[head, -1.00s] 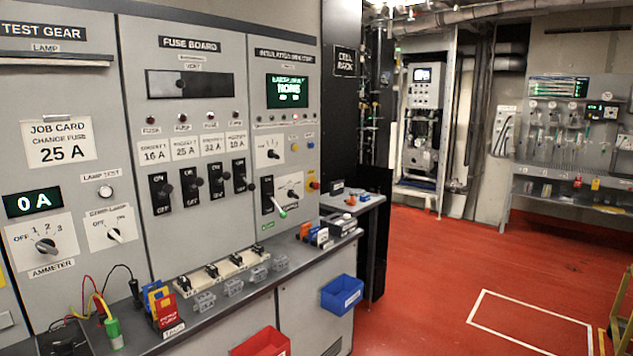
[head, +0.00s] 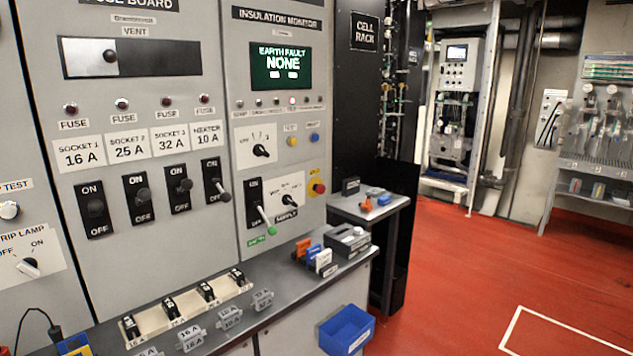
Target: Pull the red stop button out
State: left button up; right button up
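The red stop button (head: 318,188) is a small round red knob on a yellow plate. It sits at the lower right of the grey insulation monitor panel (head: 284,222), close to the panel's right edge. At this size I cannot tell whether it is pressed in or out. Neither of my grippers shows in the head view.
A grey bench (head: 200,342) runs below the panels, with fuse holders, coloured cards and a grey device (head: 347,241) on it. A small side shelf (head: 372,212) juts out beyond. The red floor (head: 470,270) to the right is clear.

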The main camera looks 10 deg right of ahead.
aim_at(320, 189)
jog(key=i+l+u, duration=0.1)
jog(key=i+l, duration=0.3)
jog(key=i+l+u, duration=0.1)
jog(key=i+l, duration=0.35)
jog(key=i+l+u, duration=0.1)
jog(key=i+l, duration=0.3)
jog(key=i+l+u, duration=0.1)
jog(key=i+l, duration=0.3)
jog(key=l, duration=0.25)
jog(key=i+l+u, duration=0.1)
jog(key=i+l, duration=0.3)
jog(key=l, duration=0.15)
